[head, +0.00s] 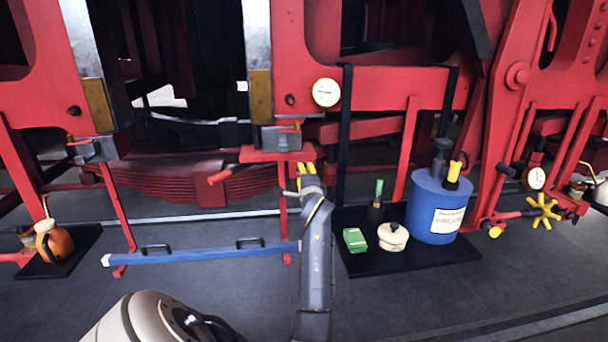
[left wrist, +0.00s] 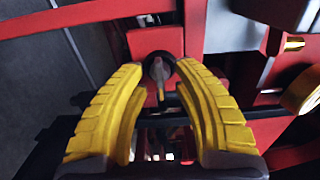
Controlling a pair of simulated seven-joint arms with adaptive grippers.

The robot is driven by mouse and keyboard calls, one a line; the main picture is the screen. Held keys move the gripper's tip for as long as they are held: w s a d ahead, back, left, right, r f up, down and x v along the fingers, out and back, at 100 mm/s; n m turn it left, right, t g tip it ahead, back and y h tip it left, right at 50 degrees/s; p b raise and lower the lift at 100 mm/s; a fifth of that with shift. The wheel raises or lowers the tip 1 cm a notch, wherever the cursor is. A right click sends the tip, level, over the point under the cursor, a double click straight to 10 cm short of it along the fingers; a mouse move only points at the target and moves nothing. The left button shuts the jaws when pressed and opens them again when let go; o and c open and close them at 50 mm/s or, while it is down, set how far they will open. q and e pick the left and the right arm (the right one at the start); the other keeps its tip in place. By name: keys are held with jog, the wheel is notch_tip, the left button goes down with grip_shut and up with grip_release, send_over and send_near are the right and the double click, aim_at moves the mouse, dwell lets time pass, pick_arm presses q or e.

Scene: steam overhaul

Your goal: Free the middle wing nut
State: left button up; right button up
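My left gripper (head: 306,172) is at the red bracket (head: 262,154) near the middle of the locomotive frame. In the left wrist view its two yellow fingers (left wrist: 158,72) are open, one on each side of a small grey wing nut (left wrist: 159,76). The nut sits on a dark round seat on a red plate, between or just beyond the fingertips. I see a gap on both sides and no clear contact. In the head view my gripper hides the nut.
A black mat (head: 375,262) holds a blue drum (head: 437,205), a cream tin (head: 393,237), a green box (head: 355,240) and a dark bottle (head: 376,212). A blue bar (head: 200,254) runs low in front.

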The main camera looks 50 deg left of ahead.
pick_arm(q)
jog(key=shift+w+a, duration=0.15)
jog(key=shift+a, duration=0.15)
grip_shut()
dwell(0.3)
